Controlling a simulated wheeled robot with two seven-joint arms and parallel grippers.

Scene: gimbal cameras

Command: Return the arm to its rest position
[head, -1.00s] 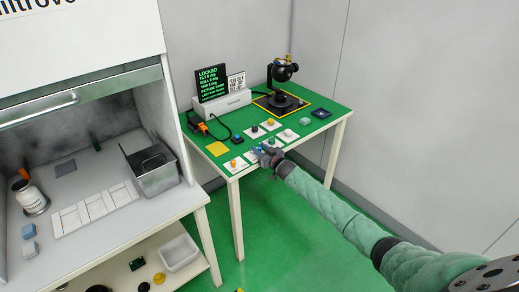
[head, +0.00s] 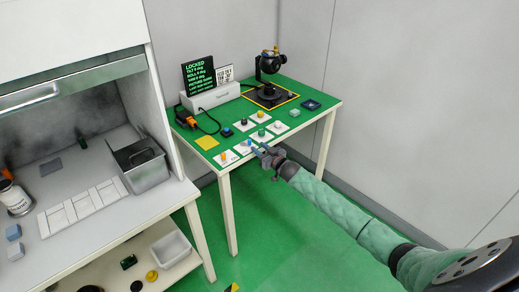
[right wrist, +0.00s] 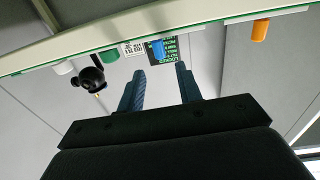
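My right gripper (head: 260,149) is at the front edge of the green-topped table (head: 325,93), beside the row of coloured knobs on white plates. In the right wrist view its two blue fingers (right wrist: 163,75) are spread apart with nothing between them. The blue knob (head: 243,144) stands just past the fingertips; it also shows in the right wrist view (right wrist: 158,48), beyond the gap between the fingers. The right arm (head: 330,200) reaches in from the lower right, in a green sleeve. My left gripper is in neither view.
An orange knob (head: 223,156) stands left of the blue one. A black gimbal camera (head: 268,65) and a lit screen (head: 199,75) reading LOCKED are at the back. A workbench with a metal bin (head: 140,165) stands left. Floor right of the table is clear.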

